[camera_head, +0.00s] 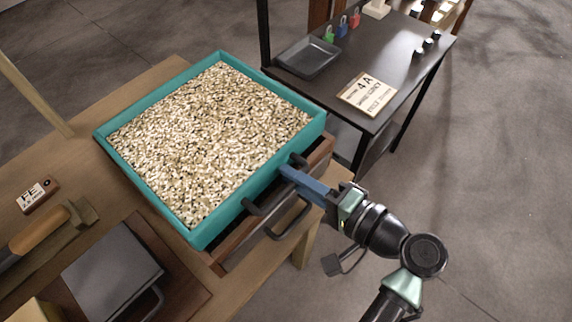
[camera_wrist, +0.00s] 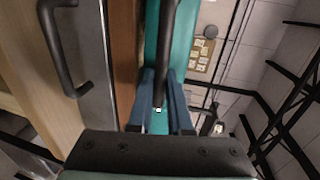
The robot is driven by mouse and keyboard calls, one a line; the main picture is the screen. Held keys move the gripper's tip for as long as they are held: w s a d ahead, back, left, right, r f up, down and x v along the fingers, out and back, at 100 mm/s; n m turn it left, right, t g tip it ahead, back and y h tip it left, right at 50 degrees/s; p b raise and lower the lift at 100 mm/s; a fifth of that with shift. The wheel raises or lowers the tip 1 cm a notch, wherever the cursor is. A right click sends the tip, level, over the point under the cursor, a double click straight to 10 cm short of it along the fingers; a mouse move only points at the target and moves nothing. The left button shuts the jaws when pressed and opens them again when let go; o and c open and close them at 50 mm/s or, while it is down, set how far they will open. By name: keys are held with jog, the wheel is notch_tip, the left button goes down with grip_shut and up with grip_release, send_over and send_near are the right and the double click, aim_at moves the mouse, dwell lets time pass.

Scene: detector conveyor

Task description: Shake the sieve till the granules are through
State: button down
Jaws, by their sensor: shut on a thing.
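The sieve is a teal rectangular frame (camera_head: 215,235) filled with pale, dark-flecked granules (camera_head: 210,135) in the head view. A dark bar handle (camera_head: 266,200) runs along its near right side. My gripper (camera_head: 290,172) reaches it from the right with blue fingers, shut on the handle. In the wrist view the fingers (camera_wrist: 162,85) stand on both sides of the dark handle (camera_wrist: 167,40), against the teal wall (camera_wrist: 151,35). A wooden-sided box with a grey front (camera_head: 262,245) and its own handle (camera_head: 292,222) is under the sieve. Its inside is hidden.
The wooden bench (camera_head: 90,150) carries a labelled tag (camera_head: 38,195), a wooden-handled tool (camera_head: 40,233) and a grey lidded piece (camera_head: 112,270). A dark table (camera_head: 400,70) at the upper right holds a black tray (camera_head: 308,57), padlocks (camera_head: 341,26) and a card (camera_head: 367,94). Floor is clear at right.

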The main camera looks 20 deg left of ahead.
jog(key=shift+s+d, duration=0.15)
jog(key=shift+d, duration=0.3)
jog(key=c, duration=1.3)
grip_release()
jog(key=o, duration=0.5)
jog(key=shift+c, duration=0.2)
jog(key=shift+a, duration=0.1)
